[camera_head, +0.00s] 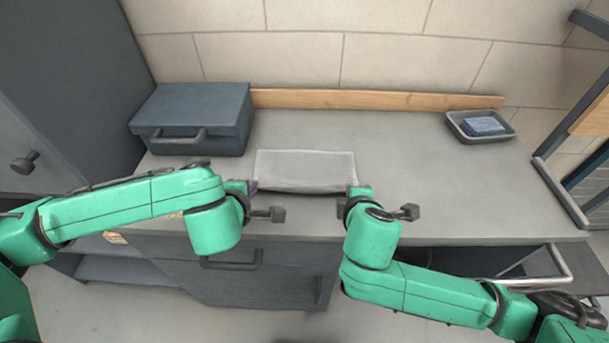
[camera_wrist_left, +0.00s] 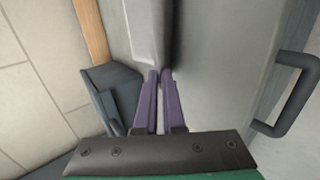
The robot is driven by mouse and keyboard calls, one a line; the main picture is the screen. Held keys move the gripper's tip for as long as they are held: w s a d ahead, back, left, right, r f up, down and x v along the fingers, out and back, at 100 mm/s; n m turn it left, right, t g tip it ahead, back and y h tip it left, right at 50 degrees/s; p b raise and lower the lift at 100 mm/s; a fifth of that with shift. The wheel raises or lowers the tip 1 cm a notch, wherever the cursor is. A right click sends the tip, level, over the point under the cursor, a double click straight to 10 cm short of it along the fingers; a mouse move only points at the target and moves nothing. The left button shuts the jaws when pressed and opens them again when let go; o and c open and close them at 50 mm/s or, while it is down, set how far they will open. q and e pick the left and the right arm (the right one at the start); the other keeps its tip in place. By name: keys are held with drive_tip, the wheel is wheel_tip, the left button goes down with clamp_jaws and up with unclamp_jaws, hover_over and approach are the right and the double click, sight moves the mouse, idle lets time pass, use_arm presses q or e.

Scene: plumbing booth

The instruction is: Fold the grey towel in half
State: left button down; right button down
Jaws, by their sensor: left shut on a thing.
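The grey towel (camera_head: 305,170) is a light grey rectangle above the middle of the worktop, near its front edge. My left gripper (camera_head: 254,186) is at the towel's front left corner. In the left wrist view its purple fingers (camera_wrist_left: 160,77) are close together, shut on the edge of the towel (camera_wrist_left: 149,35). My right gripper (camera_head: 356,188) is at the towel's front right corner. Its fingers are mostly hidden behind its own wrist, so I cannot tell whether they are shut. I cannot tell how far the front edge is off the worktop.
A dark blue-grey toolbox (camera_head: 195,118) stands at the back left of the worktop (camera_head: 420,180). A small dark tray (camera_head: 462,132) with a blue item (camera_head: 484,125) is at the back right. A wooden strip (camera_head: 370,100) runs along the wall. The worktop right of the towel is clear.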

use_arm(q)
drive_tip(key=shift+s+f+t, duration=0.15)
drive_tip(key=shift+f+t, duration=0.15)
drive_tip(key=shift+f, duration=0.1)
use_arm(e)
drive_tip(key=shift+s+f, duration=0.15)
drive_tip(key=shift+f, duration=0.2)
drive_tip(key=shift+t, duration=0.3)
use_arm(q)
drive_tip(key=c, duration=0.7)
unclamp_jaws()
use_arm(e)
drive_tip(key=c, duration=0.7)
unclamp_jaws()
use_arm(q)
drive_tip(key=r, duration=0.3)
drive_tip(key=s+r, duration=0.1)
drive_tip(key=r, duration=0.2)
drive_tip(key=s+r, duration=0.1)
drive_tip(key=r, duration=0.2)
use_arm(e)
drive_tip(key=r, duration=0.3)
drive_tip(key=s+r, duration=0.1)
drive_tip(key=r, duration=0.2)
drive_tip(key=s+r, duration=0.1)
drive_tip(key=r, duration=0.2)
